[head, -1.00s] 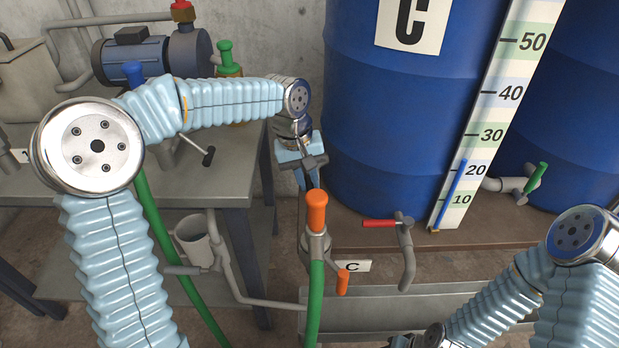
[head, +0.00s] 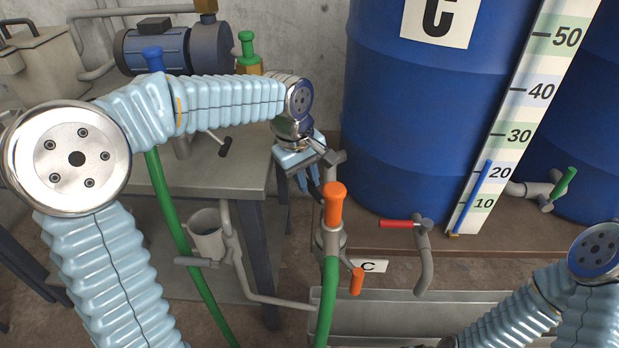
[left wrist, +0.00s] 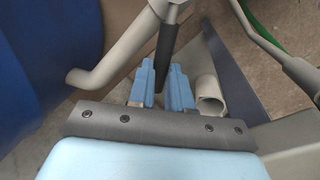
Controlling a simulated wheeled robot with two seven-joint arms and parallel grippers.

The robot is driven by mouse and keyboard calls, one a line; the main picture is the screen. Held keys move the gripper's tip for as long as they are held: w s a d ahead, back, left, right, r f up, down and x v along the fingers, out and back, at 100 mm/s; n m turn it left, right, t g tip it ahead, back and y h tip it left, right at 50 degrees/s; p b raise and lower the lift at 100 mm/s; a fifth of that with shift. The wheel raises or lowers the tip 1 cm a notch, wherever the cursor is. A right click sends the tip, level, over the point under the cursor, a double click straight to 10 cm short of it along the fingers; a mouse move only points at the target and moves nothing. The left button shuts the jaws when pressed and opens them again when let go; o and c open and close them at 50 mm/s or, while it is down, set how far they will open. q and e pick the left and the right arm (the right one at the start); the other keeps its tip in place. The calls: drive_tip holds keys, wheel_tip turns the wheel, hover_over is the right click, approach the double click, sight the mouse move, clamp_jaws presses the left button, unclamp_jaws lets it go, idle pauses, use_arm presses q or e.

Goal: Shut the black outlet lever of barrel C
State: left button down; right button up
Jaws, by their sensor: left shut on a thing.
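Barrel C (head: 425,130) is the big blue drum with a white C label, right of centre in the head view; its side fills the left of the left wrist view (left wrist: 45,70). Its grey outlet pipe (head: 333,163) shows beside my left gripper (head: 313,186), and its bent spout shows in the left wrist view (left wrist: 100,68). The black lever (left wrist: 170,38) runs down from this pipe between the blue fingers of my left gripper (left wrist: 165,88), which is shut on it. In the head view the hand mostly hides the lever. My right gripper is out of frame; only its arm shows.
An orange-handled valve (head: 335,205) with a green hose stands just in front of the hand. A red-handled tap (head: 397,223) is to the right, above a grey trough (head: 400,305). A metal table (head: 190,188) with a pump is left. Another black lever (head: 224,147) is over the table.

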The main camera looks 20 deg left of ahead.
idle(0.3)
use_arm(q)
drive_tip(key=c, duration=1.1)
unclamp_jaws()
drive_tip(key=shift+o, duration=0.2)
drive_tip(key=shift+r, duration=0.1)
wheel_tip(320, 180, up, 13)
drive_tip(key=s+a+p, duration=0.1)
drive_tip(key=s, duration=0.1)
drive_tip(key=shift+a+r+p, duration=0.15)
drive_tip(key=shift+a+p, duration=0.2)
drive_tip(key=shift+c, duration=0.3)
